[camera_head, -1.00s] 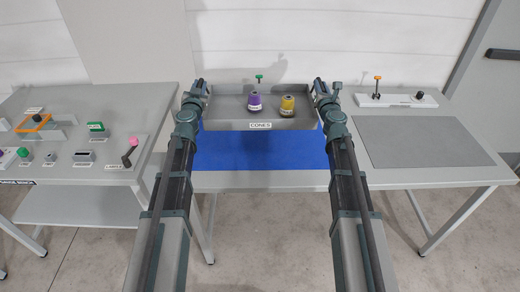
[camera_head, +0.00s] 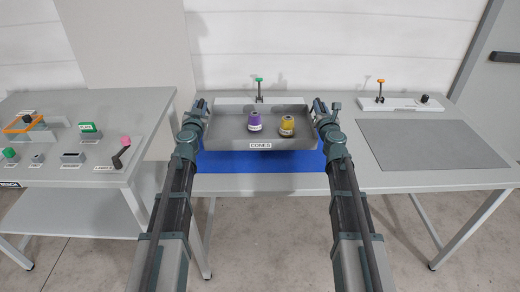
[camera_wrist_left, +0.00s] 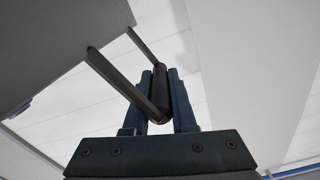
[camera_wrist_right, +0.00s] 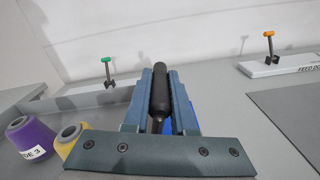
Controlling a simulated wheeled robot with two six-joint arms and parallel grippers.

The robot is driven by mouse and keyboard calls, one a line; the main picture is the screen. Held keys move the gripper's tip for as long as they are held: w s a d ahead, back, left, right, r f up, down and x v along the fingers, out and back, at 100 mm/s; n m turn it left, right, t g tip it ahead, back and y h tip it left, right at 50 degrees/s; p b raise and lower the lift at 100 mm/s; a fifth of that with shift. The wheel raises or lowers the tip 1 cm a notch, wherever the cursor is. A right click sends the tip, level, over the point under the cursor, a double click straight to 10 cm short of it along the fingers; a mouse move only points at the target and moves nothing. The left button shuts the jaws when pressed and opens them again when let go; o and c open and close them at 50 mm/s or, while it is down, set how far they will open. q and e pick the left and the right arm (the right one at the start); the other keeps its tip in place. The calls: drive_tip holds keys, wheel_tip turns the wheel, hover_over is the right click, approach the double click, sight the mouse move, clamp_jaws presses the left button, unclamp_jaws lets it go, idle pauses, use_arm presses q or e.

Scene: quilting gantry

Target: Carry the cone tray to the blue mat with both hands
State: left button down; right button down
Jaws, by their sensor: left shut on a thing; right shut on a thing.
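The grey cone tray (camera_head: 222,143), labelled CONES, is over the back part of the blue mat (camera_head: 262,162), hiding it; its height above the mat is hard to judge. A purple cone (camera_head: 254,121) and a yellow cone (camera_head: 287,126) stand upright in it. My left gripper (camera_head: 201,106) is shut on the tray's left handle, a dark bar (camera_wrist_left: 159,95) in the left wrist view. My right gripper (camera_head: 319,107) is shut on the right handle (camera_wrist_right: 160,90). The tray looks roughly level.
A white box with a green-topped lever (camera_head: 259,82) stands behind the tray. Another with an orange-topped lever (camera_head: 381,84) is at back right, behind a dark grey pad (camera_head: 430,144). A left side table (camera_head: 70,182) holds several small devices.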

use_arm(q)
drive_tip(key=shift+a+f, duration=0.25)
drive_tip(key=shift+f, duration=0.15)
use_arm(e)
drive_tip(key=shift+d+f, duration=0.25)
drive_tip(key=shift+f, duration=0.15)
use_arm(q)
drive_tip(key=shift+f, duration=0.15)
use_arm(e)
drive_tip(key=shift+f, duration=0.2)
